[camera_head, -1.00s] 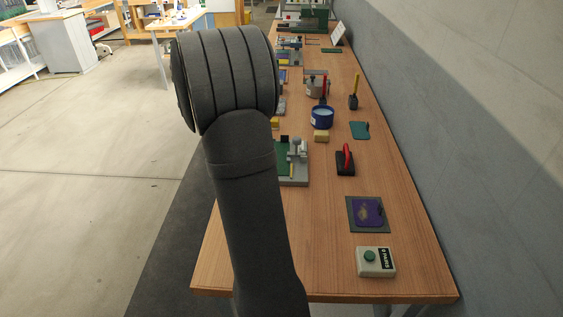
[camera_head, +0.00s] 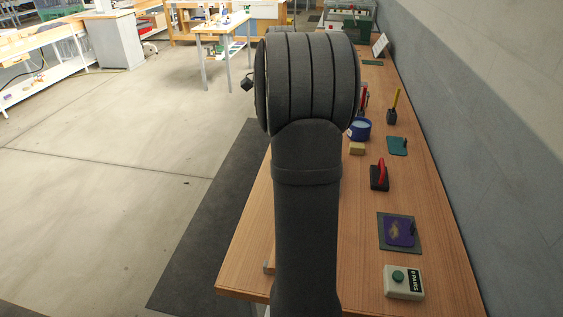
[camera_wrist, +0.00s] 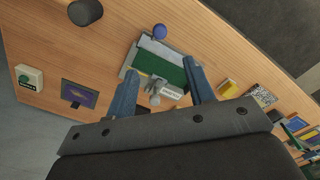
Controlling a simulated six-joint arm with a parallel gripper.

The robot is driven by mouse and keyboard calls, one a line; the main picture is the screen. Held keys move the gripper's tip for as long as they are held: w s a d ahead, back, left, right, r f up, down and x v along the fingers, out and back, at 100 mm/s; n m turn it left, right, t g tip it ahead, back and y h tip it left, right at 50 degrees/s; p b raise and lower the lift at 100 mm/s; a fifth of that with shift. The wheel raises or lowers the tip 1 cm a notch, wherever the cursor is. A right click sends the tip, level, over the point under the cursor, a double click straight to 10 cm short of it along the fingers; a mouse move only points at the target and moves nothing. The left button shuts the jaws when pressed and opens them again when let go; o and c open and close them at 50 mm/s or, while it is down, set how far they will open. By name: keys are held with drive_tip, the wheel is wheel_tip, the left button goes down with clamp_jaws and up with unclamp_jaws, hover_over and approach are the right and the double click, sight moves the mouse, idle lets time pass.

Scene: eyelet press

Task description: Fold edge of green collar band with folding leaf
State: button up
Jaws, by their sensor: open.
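In the wrist view the green collar band (camera_wrist: 158,69) lies flat across a grey fixture (camera_wrist: 127,68) on the wooden table. A pale grey plate (camera_wrist: 158,47) lies along one long side of the band, with a blue round knob (camera_wrist: 160,31) beyond it; I cannot tell for sure whether this plate is the folding leaf. My gripper (camera_wrist: 161,70) is open and empty. Its two blue fingers appear on either side of the fixture, seen from above; their height over it is unclear. In the head view my arm hides the fixture and the gripper.
A control box with a green button (camera_head: 403,282), a purple pad (camera_head: 399,232), a red-handled black block (camera_head: 380,175), a teal piece (camera_head: 397,146) and a blue tub (camera_head: 360,129) stand along the table's right side. A yellow block (camera_wrist: 228,88) sits beside the fixture. A wall borders the right.

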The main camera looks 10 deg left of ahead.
wheel_tip(320, 180, down, 15)
drive_tip(key=shift+r, duration=0.1)
idle(0.3)
clamp_jaws()
